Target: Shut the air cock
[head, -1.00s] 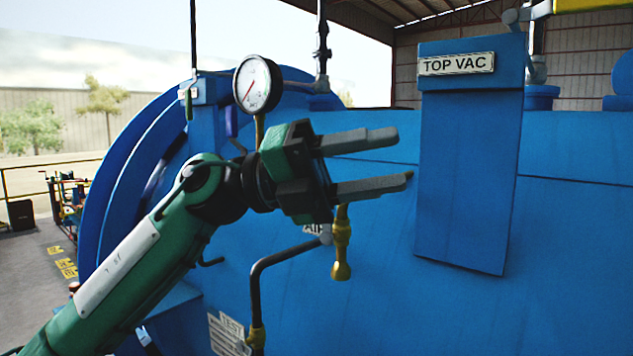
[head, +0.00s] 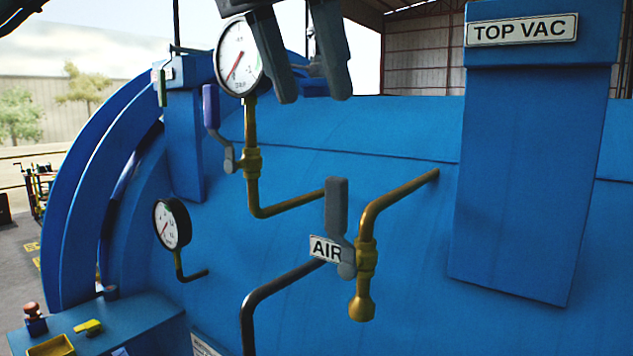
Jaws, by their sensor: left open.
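The air cock is a brass valve (head: 366,258) on a brass pipe that leaves the blue vessel and bends down to an open-looking nozzle. Its grey lever (head: 336,205) points straight up, alongside the brass body, with a white AIR label (head: 325,249) at its lower end. My left gripper (head: 315,98) is at the top of the head view, fingers pointing down, apart and empty. In the picture it is above the lever and not touching it; part of it is cut off by the top edge. My right gripper is not in view.
A pressure gauge (head: 239,58) stands beside my left gripper, with a blue-handled valve (head: 211,107) below it. A smaller gauge (head: 172,224) is lower left. The TOP VAC box (head: 528,170) juts out at right. A dark pipe (head: 260,290) runs below the cock.

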